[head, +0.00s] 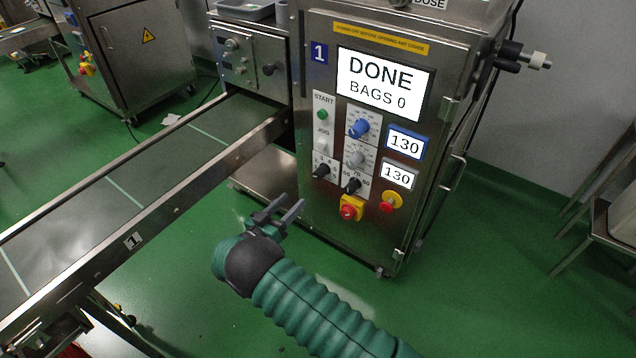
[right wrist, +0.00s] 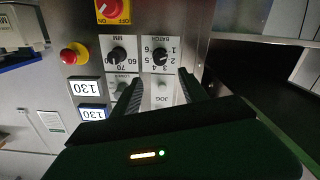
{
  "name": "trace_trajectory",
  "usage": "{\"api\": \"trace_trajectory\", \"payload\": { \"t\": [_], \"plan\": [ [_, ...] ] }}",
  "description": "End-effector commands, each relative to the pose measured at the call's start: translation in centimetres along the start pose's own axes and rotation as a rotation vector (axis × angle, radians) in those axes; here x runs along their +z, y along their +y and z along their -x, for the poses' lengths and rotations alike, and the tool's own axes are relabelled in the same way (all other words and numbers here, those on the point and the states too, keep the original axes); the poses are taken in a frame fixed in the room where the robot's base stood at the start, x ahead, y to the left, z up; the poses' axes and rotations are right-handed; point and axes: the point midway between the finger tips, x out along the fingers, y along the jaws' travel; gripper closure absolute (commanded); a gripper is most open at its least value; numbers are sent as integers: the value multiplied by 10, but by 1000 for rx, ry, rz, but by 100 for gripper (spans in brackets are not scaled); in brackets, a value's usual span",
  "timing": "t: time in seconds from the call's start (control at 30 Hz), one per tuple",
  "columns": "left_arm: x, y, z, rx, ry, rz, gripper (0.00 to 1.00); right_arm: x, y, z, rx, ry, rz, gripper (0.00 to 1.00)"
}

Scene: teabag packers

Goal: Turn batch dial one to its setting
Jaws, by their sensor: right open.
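The batch dial (head: 322,170) is a black knob on a white plate, low on the left of the front panel of machine 1. In the right wrist view, which is upside down, the batch dial (right wrist: 160,57) has numbers around it. I cannot tell surely which number it points to. My right gripper (head: 287,206) is open and empty, below and left of the dial in the head view. In the right wrist view its fingers (right wrist: 159,86) point toward the panel, with a gap between them, apart from the dial. My left gripper is not in view.
A black MM dial (head: 352,186) sits beside the batch dial. A red-and-yellow switch (head: 351,208) and a red stop button (head: 390,202) are close by. The screen (head: 382,84) reads DONE, BAGS 0. A conveyor (head: 150,170) runs along the left.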

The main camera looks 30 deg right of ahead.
Motion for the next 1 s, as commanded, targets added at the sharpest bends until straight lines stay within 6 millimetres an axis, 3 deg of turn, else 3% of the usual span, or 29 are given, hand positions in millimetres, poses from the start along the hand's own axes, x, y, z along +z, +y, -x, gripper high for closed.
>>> {"api": "trace_trajectory", "payload": {
  "t": [0.3,0.5,0.67,0.9,1.0],
  "plan": [
    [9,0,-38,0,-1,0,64,6,-1,-85,2,0,-4,49],
    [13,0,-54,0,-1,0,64,5,-1,-127,0,-1,-3,49],
    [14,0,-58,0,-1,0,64,2,-1,-142,-2,-1,-3,49],
    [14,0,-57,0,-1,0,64,0,-1,-144,-2,-1,-2,49],
    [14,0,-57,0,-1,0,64,0,-1,-143,-2,-1,-2,60]
  ]
}}
